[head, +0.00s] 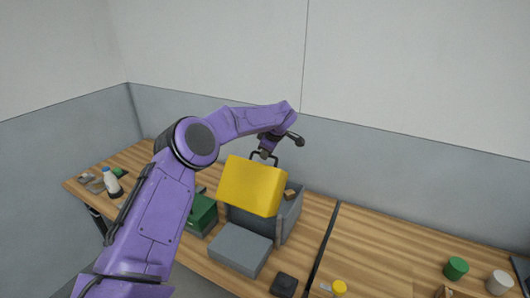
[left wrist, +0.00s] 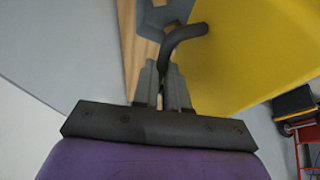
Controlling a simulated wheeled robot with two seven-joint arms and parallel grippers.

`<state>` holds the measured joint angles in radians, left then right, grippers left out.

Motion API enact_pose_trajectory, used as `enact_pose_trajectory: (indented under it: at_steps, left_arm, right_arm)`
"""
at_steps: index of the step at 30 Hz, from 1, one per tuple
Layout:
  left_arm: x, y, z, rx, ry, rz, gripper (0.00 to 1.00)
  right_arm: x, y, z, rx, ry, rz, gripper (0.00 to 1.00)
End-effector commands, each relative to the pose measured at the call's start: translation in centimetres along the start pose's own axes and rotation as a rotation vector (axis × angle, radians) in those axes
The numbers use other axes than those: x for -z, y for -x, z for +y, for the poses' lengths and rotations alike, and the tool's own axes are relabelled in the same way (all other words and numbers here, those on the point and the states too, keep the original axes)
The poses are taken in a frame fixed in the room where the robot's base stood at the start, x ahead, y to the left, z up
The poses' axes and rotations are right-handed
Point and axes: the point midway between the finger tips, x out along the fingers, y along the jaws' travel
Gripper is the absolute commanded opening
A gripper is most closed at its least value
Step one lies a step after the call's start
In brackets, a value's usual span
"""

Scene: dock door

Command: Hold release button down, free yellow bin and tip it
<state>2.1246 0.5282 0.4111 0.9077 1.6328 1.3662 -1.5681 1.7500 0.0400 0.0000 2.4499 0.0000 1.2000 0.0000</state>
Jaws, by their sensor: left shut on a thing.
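The yellow bin (head: 252,186) hangs tilted above the grey dock (head: 290,216) in the head view. My left gripper (head: 264,153) is above the bin, shut on its dark handle. In the left wrist view my left gripper (left wrist: 164,88) has its fingers around the dark curved handle (left wrist: 182,36), with the yellow bin (left wrist: 252,52) to the right. The bin's inside is hidden from the head view. I cannot make out a release button for certain. My right gripper is in neither view.
A grey box (head: 240,250) stands in front of the dock, and a green bin (head: 201,214) to its left. A white bottle (head: 111,182) is far left. A black block (head: 284,285), a yellow round item (head: 340,287) and a green cylinder (head: 456,267) are right. The right table's middle is clear.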

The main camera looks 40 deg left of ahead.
Motion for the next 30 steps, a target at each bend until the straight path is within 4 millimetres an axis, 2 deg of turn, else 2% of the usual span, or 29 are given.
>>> enact_pose_trajectory:
  at_steps: [1, 3, 30]
  left_arm:
    - [0.27, 0.56, 0.73, -0.027, 0.001, 0.003, 0.22]
    - [0.31, 0.51, 0.67, -0.026, 0.001, 0.003, 0.38]
    - [0.28, 0.0, 0.19, -0.011, 0.0, 0.002, 0.38]
  right_arm:
    - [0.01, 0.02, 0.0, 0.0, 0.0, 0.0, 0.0]
    - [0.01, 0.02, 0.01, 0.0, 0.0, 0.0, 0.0]
    - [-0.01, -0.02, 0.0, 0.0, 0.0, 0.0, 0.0]
